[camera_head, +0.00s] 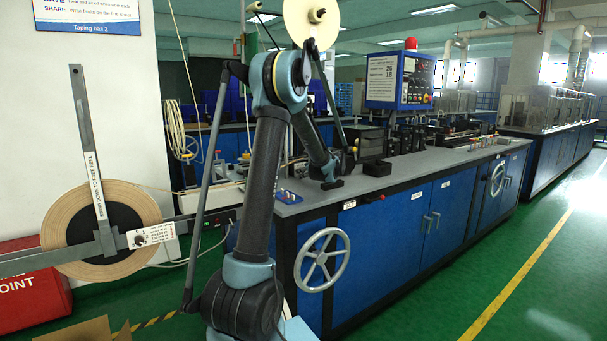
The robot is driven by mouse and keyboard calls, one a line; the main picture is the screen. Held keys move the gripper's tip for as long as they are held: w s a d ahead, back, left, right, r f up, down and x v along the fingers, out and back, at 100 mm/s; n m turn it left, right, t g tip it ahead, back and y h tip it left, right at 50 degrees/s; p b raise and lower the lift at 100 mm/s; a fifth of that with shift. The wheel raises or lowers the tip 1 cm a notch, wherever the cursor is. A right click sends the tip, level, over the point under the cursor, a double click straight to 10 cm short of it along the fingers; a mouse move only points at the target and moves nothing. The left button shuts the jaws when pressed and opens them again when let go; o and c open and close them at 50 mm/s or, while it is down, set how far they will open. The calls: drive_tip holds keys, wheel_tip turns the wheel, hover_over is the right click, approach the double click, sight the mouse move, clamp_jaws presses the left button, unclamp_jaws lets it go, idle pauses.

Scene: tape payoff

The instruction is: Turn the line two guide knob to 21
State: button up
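I cannot make out for certain which part is the line two guide knob. A small round dark knob (138,240) sits on a white label on the grey payoff arm at the left, in front of the tape reel; its setting is too small to read. My arm rises in the middle of the view and bends down over the blue machine bench. My gripper (349,164) is at the far end, above the bench top, small and dark against black machine parts. Its fingers cannot be told apart, and I see nothing held in it.
A large tape reel (105,230) hangs at the left by the white pillar. The long blue bench (390,235) carries handwheels (322,260) on its front. A blue control box (401,80) bears a white card with numbers, seemingly 26 and 18. Green floor is clear at right.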

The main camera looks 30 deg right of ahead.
drive_tip(key=shift+w, duration=0.2)
clamp_jaws()
idle(0.3)
drive_tip(key=m+y, duration=0.2)
drive_tip(key=m, duration=0.1)
drive_tip(key=shift+d+m+y, duration=0.3)
drive_tip(key=m+y, duration=0.2)
drive_tip(key=m, duration=0.1)
drive_tip(key=shift+d+f, duration=0.1)
drive_tip(key=shift+d, duration=0.1)
drive_tip(key=shift+m, duration=0.3)
idle(0.4)
